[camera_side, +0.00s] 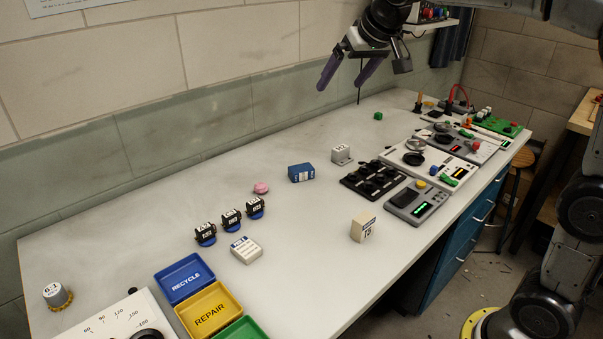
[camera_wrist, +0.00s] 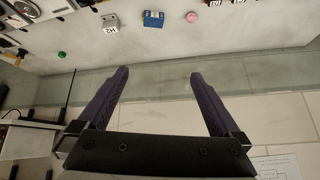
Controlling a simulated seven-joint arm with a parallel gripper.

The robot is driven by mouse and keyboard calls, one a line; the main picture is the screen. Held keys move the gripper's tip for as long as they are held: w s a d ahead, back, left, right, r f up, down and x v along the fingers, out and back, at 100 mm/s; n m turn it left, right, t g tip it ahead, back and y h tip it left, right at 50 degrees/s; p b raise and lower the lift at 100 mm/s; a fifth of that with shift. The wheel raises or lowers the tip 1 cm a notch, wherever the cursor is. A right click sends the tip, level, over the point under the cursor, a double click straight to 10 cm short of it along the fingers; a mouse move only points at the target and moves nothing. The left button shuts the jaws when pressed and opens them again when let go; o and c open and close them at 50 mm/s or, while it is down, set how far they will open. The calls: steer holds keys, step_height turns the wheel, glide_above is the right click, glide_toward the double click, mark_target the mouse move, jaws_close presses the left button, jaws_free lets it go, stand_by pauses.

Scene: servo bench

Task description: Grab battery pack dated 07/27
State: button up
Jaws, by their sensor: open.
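My gripper (camera_side: 341,86) is open and empty, high above the back of the bench near the wall. Its two dark purple fingers also show in the wrist view (camera_wrist: 160,73), well apart with nothing between them. No date 07/27 can be read in either view. Box-like candidates are a blue block with a white label (camera_side: 301,173), a white block with a blue-and-white label (camera_side: 246,250) and a beige block (camera_side: 362,228) with dark marks. The blue block also shows at the top of the wrist view (camera_wrist: 153,19). My gripper touches none of them.
Three black-and-blue servos (camera_side: 231,220), a pink piece (camera_side: 261,188) and a grey block (camera_side: 341,155) stand on the bench. Coloured trays (camera_side: 185,278) are at the front left. A black socket tray (camera_side: 373,181) and several instruments (camera_side: 417,203) fill the right. The bench's back left is clear.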

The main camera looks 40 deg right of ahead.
steer(key=w+d+f, duration=0.2)
steer(key=w+f, duration=0.2)
steer(key=w, duration=0.3)
steer(key=g, duration=0.3)
glide_above(300, 165)
steer(key=s, duration=0.2)
steer(key=shift+m, duration=0.4)
steer(key=f, duration=2.2)
steer(key=shift+s+a+f, duration=0.2)
steer(key=shift+a+f, duration=0.1)
steer(key=shift+a, duration=0.05)
steer(key=shift+x, duration=3)
steer(key=shift+w, duration=0.2)
steer(key=c, duration=1.2)
steer(key=shift+o, duration=0.2)
steer(key=shift+r, duration=0.1)
steer(key=shift+r, duration=0.1)
